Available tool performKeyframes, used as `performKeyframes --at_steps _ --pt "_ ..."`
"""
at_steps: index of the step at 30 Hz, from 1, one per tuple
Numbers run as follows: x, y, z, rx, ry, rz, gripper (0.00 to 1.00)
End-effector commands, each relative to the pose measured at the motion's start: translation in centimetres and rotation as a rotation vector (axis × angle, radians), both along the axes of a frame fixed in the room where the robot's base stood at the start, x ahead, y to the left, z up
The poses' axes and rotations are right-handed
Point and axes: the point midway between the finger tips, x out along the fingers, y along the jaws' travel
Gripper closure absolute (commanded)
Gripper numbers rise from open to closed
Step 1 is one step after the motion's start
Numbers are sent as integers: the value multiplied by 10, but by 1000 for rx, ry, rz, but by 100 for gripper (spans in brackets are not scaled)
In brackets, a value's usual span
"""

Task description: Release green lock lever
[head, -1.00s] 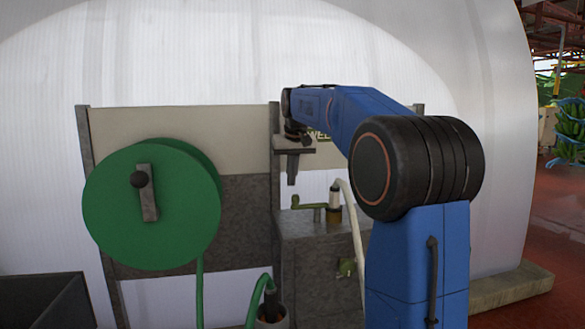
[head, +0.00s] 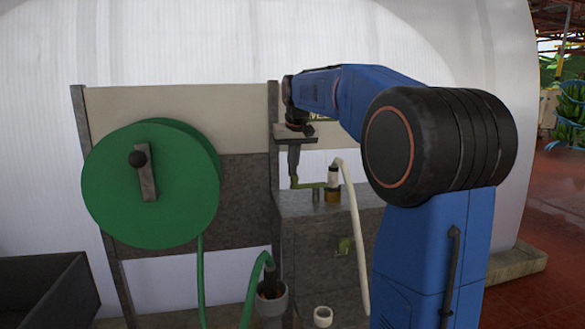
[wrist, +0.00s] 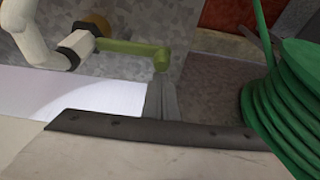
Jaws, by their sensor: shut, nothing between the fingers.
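The green lock lever (head: 312,186) sits on a brass fitting (head: 333,195) on top of a grey metal box. Its arm points left from the fitting and ends in a small upright knob. My gripper (head: 294,172) points down with its fingers together, its tips at or just above that knob. In the wrist view the lever (wrist: 128,47) runs from the fitting to the knob, and my shut fingers (wrist: 160,88) reach close to the knob. I cannot tell whether they touch it.
A white hose (head: 353,230) leaves the fitting and hangs down the right side of the grey box (head: 310,235). A green hose reel (head: 185,190) is on the left panel. A dark bin (head: 40,290) and a grey cup (head: 270,305) stand in front.

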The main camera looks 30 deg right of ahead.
Motion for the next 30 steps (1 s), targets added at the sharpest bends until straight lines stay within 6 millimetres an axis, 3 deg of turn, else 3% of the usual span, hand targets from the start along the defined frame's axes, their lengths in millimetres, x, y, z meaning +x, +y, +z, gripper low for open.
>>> performKeyframes --at_steps 11,30 --pt "-9 3 0 0 0 115 100" --pt "-52 7 0 2 -1 693 100"
